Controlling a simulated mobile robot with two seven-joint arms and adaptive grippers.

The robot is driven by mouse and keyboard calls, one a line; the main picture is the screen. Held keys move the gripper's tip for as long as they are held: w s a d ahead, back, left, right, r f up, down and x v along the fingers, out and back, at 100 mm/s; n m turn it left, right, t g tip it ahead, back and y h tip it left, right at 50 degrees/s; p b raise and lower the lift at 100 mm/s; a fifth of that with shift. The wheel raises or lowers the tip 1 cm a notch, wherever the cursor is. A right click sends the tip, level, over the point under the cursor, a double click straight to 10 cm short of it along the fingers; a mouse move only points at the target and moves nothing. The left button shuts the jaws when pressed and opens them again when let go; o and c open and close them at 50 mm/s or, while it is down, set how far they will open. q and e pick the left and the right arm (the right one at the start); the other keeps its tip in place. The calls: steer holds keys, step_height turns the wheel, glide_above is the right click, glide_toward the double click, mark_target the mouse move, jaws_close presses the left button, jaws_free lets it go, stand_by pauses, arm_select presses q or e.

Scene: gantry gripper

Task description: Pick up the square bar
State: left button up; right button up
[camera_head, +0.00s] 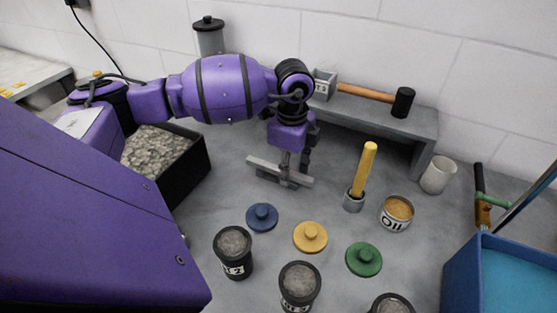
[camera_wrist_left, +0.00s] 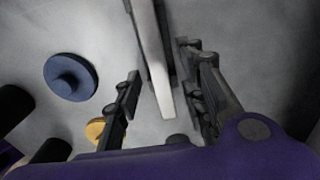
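The square bar (camera_head: 264,167) is a long grey bar lying on the grey table, below my left gripper (camera_head: 294,167). In the left wrist view the bar (camera_wrist_left: 152,48) runs down from the top edge to between the two dark fingers of my left gripper (camera_wrist_left: 162,98). The fingers are apart, with a visible gap between each finger and the bar, so the gripper is open. In the head view the fingers hide part of the bar's middle. My right gripper is in neither view.
A blue lid (camera_head: 262,217), yellow lid (camera_head: 310,237) and green lid (camera_head: 363,259) lie in front. Black jars (camera_head: 233,252) stand nearer. A yellow-handled tool (camera_head: 363,170) stands right of the bar. A shelf (camera_head: 425,125) with a hammer (camera_head: 403,102) is behind; a gravel bin (camera_head: 185,180) is left.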

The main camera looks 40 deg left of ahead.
arm_select(q)
jaws_close()
steer(key=shift+r, duration=0.1)
